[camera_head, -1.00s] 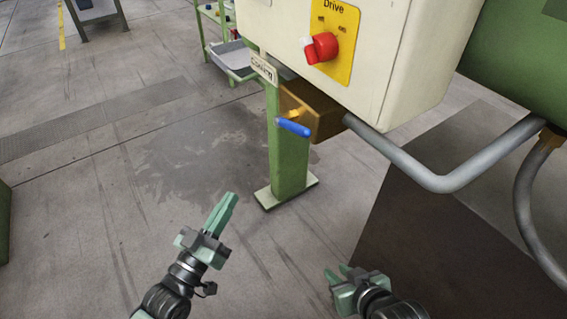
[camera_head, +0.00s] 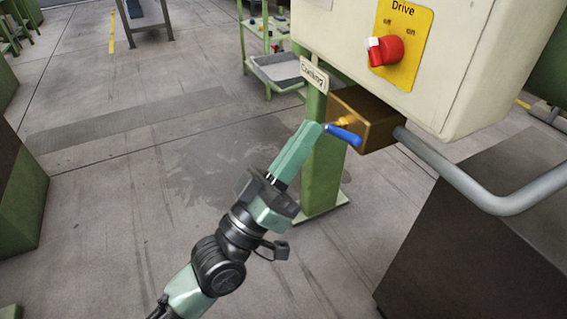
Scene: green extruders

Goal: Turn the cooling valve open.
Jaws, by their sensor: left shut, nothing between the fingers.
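The cooling valve has a blue lever handle (camera_head: 344,134) on a brass stem (camera_head: 343,121), which comes out of a brown-gold block (camera_head: 372,115). The lever points right and slightly down. A "Cooling" label (camera_head: 314,75) sits just above and left of the block. My left gripper (camera_head: 317,127) is shut and empty. Its fingertips are at the left end of the blue lever, close to the stem; I cannot tell whether they touch it. My right gripper is out of view.
A cream control box (camera_head: 450,60) with a red Drive knob (camera_head: 385,50) hangs above the valve. A green post (camera_head: 322,180) stands behind my left gripper. A grey pipe (camera_head: 470,185) runs right from the block. Open floor lies to the left.

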